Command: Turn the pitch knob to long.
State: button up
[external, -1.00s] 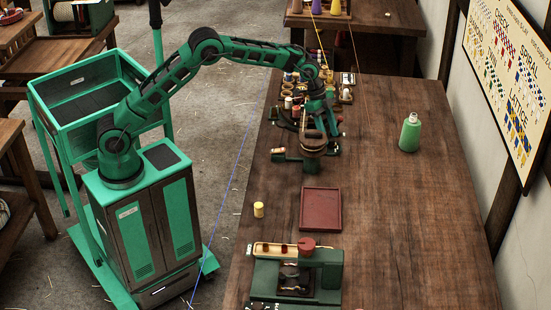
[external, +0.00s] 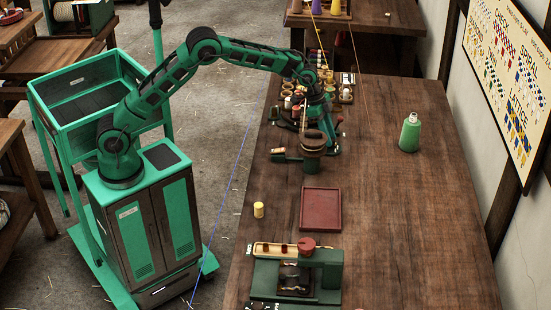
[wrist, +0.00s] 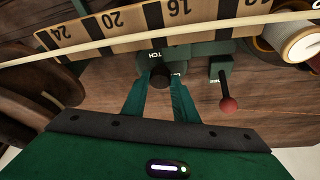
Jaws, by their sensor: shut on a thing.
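The pitch knob (wrist: 160,76) is a small dark round knob in the wrist view, beside a green plate with a partly covered label ending in "TCH". My gripper (wrist: 159,92) is shut on the knob, one green finger on each side. Which way the knob points is hidden by the fingers. In the external view my gripper (external: 322,118) is at the green rope machine (external: 312,142) and the knob is too small to make out.
A red-balled lever (wrist: 228,104) stands right of the knob. A pale rod crosses the numbered scale (wrist: 115,24) above it. A red tray (external: 320,208), a yellow cylinder (external: 259,210) and a green bottle (external: 410,133) stand apart on the bench.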

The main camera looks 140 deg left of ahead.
jog(key=shift+w+d+n+y, duration=0.1)
jog(key=shift+n+y, duration=0.2)
jog(key=shift+n, duration=0.7)
jog(key=o, duration=1.1)
jog(key=shift+c, duration=0.2)
jog(key=v, duration=1)
jog(key=shift+r, duration=0.4)
jog(key=shift+d, duration=0.15)
